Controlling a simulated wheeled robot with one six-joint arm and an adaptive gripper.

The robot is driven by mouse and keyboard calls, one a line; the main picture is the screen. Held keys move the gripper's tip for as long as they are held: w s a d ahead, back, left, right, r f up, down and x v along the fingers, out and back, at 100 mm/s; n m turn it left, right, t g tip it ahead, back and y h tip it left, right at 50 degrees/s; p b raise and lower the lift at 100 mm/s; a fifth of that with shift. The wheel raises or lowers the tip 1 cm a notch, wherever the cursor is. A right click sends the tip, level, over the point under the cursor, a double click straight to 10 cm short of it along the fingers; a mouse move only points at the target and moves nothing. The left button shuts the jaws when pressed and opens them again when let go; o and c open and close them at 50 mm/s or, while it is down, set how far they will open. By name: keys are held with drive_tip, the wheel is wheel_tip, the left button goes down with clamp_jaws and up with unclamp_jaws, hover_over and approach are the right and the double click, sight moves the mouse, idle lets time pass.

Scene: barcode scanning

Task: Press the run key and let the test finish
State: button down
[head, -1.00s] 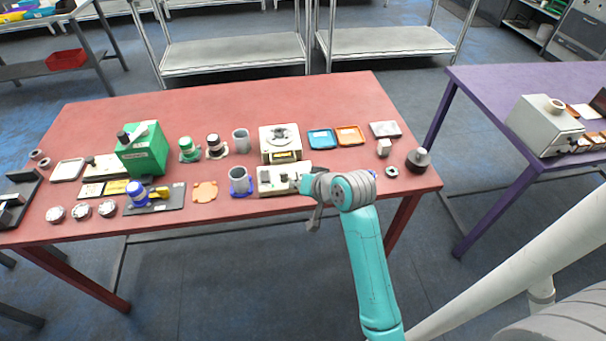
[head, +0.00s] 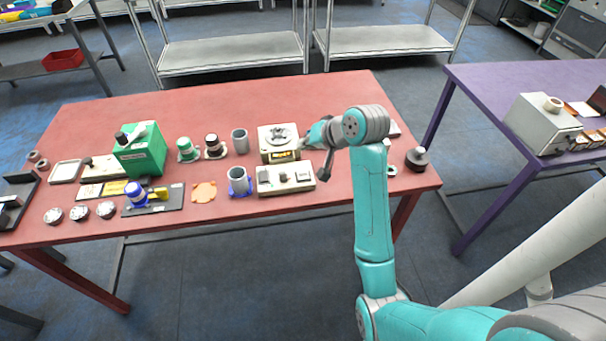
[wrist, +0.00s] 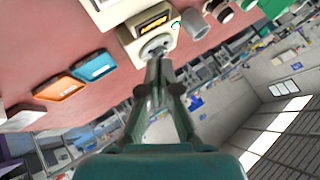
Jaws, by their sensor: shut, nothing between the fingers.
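A cream-coloured machine (head: 265,148) with a round grey plate on top and an amber display on its front stands at the middle of the red table. In the wrist view the same machine (wrist: 125,35) shows its lit display (wrist: 152,24) and the round plate (wrist: 155,47). A low cream control box (head: 270,187) with small dark controls lies in front of it. I cannot tell which part is the run key. My gripper (head: 304,143) is shut and empty at the machine's right side. In the wrist view its fingertips (wrist: 157,66) overlap the plate's edge; contact is unclear.
Blue (wrist: 95,66) and orange (wrist: 60,88) trays lie beside the machine, mostly behind my arm in the head view. Grey cups (head: 240,140), a green device (head: 140,155) and small parts stand to the left. The table's back strip is clear.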

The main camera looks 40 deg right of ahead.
sight(305, 175)
drive_tip(key=shift+f, duration=4.4)
drive_tip(key=shift+f, duration=0.15)
drive_tip(key=shift+f, duration=0.3)
drive_tip(key=shift+f, duration=0.45)
drive_tip(key=shift+r, duration=3.4)
